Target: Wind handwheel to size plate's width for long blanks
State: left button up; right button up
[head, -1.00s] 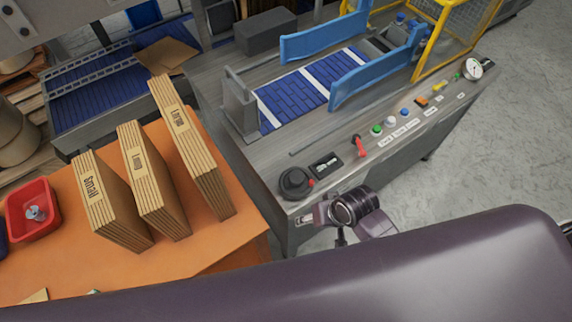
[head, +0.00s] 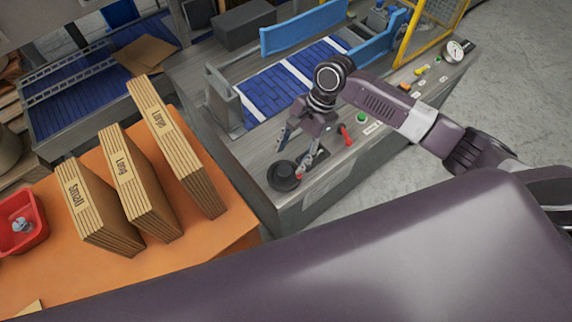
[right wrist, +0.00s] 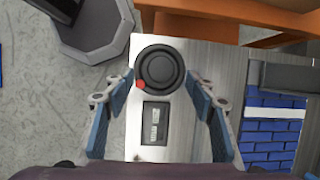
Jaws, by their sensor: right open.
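The handwheel (head: 284,177) is a black round wheel on the near left corner of the machine's grey top. In the right wrist view the handwheel (right wrist: 163,68) shows its red knob (right wrist: 140,85) at lower left. A small dark plate with light markings (right wrist: 155,123) lies beside it; I cannot read it. My right gripper (head: 293,155) is open above the wheel, pointing down. In the right wrist view its blue-padded fingers (right wrist: 161,85) stand apart, to either side of the wheel and plate, with nothing held. My left gripper is not in view.
Blank stacks marked Small (head: 90,208), Long (head: 139,185) and Large (head: 180,150) stand on the orange table (head: 215,240). Blue guide rails (head: 302,27) and a yellow guard (head: 428,30) stand behind.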

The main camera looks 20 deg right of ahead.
aim_at(284, 170)
jog(key=shift+m, duration=0.7)
jog(key=x, duration=0.4)
jog(key=p+x, duration=0.1)
jog(key=x, duration=0.1)
jog(key=shift+w+d+f, duration=0.15)
jog(key=shift+w, duration=0.05)
jog(key=shift+c, duration=0.4)
jog(key=c, duration=1)
